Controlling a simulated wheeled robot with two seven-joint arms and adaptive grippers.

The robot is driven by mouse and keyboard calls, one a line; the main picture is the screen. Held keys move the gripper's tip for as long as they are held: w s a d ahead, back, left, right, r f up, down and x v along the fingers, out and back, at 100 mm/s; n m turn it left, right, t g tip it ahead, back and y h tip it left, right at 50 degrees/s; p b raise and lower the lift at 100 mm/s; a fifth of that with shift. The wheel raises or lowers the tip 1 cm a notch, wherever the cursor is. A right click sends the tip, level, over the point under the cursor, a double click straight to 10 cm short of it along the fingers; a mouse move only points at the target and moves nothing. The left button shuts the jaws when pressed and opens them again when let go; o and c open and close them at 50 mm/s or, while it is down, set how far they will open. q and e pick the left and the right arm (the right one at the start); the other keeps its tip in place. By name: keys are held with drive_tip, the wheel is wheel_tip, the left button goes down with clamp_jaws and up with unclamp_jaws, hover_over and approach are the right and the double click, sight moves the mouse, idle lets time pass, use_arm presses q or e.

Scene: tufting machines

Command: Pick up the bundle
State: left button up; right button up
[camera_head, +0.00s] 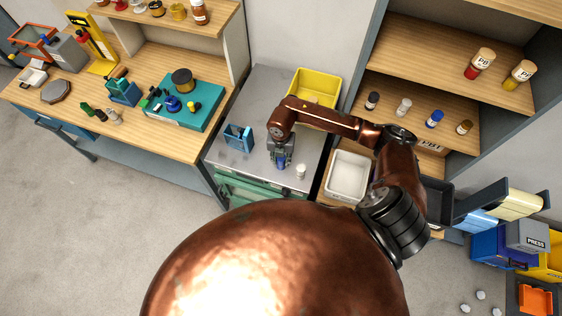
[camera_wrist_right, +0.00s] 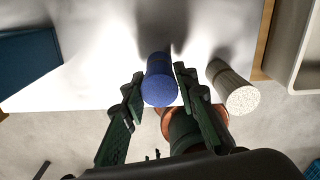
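A blue bundle (camera_wrist_right: 160,85), a short cylinder with a speckled end, stands between the fingers of my right gripper (camera_wrist_right: 160,88) in the right wrist view. Both fingertips appear to touch its sides. In the head view my right gripper (camera_head: 281,155) points down over the grey table, with the blue bundle (camera_head: 281,164) showing at its tips. A whitish bundle (camera_wrist_right: 234,90) stands just right of the gripper, apart from it; the head view shows it too (camera_head: 300,171). I cannot tell whether the blue bundle still touches the table. My left gripper is not in view.
A blue holder (camera_head: 238,137) stands left on the grey table (camera_head: 225,155). A yellow bin (camera_head: 314,87) is behind, and a white bin (camera_head: 347,176) lies right. Shelves with several jars rise at the right. A wooden bench (camera_head: 150,60) with tools is at the left.

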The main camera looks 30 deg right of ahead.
drive_tip(key=c, duration=0.6)
drive_tip(key=shift+r, duration=0.2)
